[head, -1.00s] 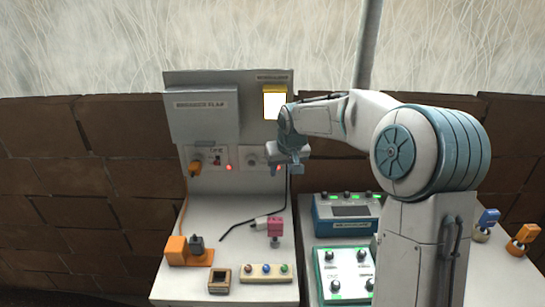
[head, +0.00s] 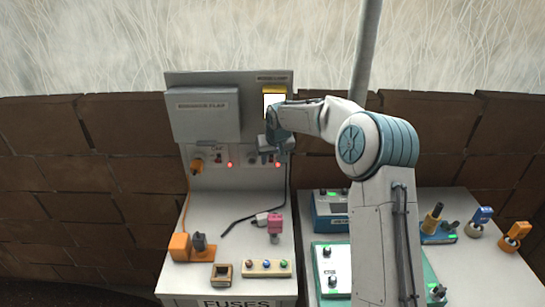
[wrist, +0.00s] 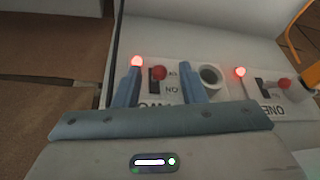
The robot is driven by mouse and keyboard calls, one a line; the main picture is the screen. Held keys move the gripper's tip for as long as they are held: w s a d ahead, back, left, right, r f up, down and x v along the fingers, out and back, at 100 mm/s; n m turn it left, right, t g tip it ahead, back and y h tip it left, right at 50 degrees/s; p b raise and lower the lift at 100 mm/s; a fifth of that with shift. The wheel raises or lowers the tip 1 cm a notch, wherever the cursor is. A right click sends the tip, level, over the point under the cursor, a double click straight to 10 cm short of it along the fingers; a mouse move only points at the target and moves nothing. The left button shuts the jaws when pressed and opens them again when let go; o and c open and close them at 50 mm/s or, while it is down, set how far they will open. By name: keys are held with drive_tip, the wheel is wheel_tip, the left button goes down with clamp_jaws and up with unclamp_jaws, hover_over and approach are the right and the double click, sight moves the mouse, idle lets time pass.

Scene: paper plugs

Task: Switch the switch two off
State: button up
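Switch two (wrist: 158,73) is a dark slot with a red knob on the fuse panel, and it shows upside down in the wrist view above the TWO label (wrist: 155,106). The red lamp (wrist: 137,61) beside it is lit. My gripper (wrist: 159,67) is open, with its blue fingers on either side of the switch. I cannot tell whether they touch the knob. In the head view my gripper (head: 273,153) is in front of the right half of the panel and hides switch two.
Switch one (wrist: 283,84) has its own lit red lamp (wrist: 240,71). An empty round socket (wrist: 210,76) is close beside my right finger. In the head view an orange plug (head: 197,166) sits at the left socket, and a grey breaker box (head: 203,115) is above.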

clamp_jaws()
drive_tip(key=shift+f+b, duration=0.25)
drive_tip(key=shift+b, duration=0.65)
drive_tip(key=b, duration=0.2)
drive_tip(key=f+t+b, duration=0.1)
drive_tip(key=b, duration=0.2)
drive_tip(key=shift+s+t, duration=0.25)
drive_tip(key=shift+t, duration=0.05)
drive_tip(key=t+b, duration=0.2)
drive_tip(key=b, duration=0.5)
drive_tip(key=f+t+b, duration=0.1)
drive_tip(key=t+b, duration=0.1)
drive_tip(key=b, duration=0.6)
drive_tip(key=f+t+b, duration=0.1)
drive_tip(key=b, duration=0.6)
drive_tip(key=shift+s+f+t+b, duration=0.15)
drive_tip(key=shift+s+t+b, duration=0.15)
drive_tip(key=shift+s+t, duration=0.1)
drive_tip(key=shift+n+t+b, duration=0.3)
drive_tip(key=shift+t+b, duration=0.2)
drive_tip(key=shift+b, duration=1.4)
